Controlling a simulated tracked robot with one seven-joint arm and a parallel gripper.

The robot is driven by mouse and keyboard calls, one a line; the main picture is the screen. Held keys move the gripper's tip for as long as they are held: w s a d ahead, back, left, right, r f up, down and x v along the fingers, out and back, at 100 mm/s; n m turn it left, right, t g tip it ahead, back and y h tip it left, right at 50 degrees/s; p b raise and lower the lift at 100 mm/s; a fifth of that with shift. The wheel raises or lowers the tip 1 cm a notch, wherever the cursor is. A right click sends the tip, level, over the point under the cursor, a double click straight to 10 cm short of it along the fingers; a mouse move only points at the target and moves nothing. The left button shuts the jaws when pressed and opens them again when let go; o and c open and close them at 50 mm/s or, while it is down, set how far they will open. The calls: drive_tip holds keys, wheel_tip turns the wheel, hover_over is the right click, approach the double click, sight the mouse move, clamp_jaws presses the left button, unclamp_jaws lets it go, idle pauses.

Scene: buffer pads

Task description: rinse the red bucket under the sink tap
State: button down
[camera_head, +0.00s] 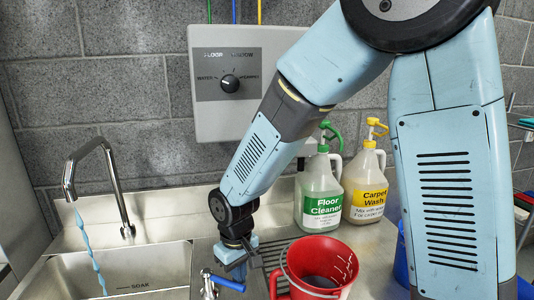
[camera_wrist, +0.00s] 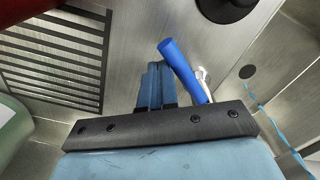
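The red bucket (camera_head: 290,268) stands upright on the counter by the drain grate, with white marks inside and something grey at its bottom. The tap (camera_head: 108,160) arches over the left basin, and a blue water stream (camera_head: 90,248) falls from it into the sink (camera_head: 60,268). A blue lever handle (camera_head: 226,283) on a metal valve sits between sink and bucket; it also shows in the wrist view (camera_wrist: 182,68). My gripper (camera_head: 238,268) is just above the lever. In the wrist view its fingers (camera_wrist: 155,85) are close together beside the lever, with nothing visible between them.
A grey control box (camera_head: 235,110) with a dial hangs on the block wall. Floor cleaner (camera_head: 320,195) and carpet wash (camera_head: 364,185) jugs stand behind the bucket. A slotted grate (camera_wrist: 50,60) lies beside the lever.

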sight(231, 287)
drive_tip(key=shift+s+a, duration=0.15)
drive_tip(key=shift+s, duration=0.7)
drive_tip(key=shift+s+a, duration=0.3)
drive_tip(key=shift+s, duration=0.25)
drive_tip(key=shift+s+a, duration=0.25)
drive_tip(key=shift+s, duration=0.25)
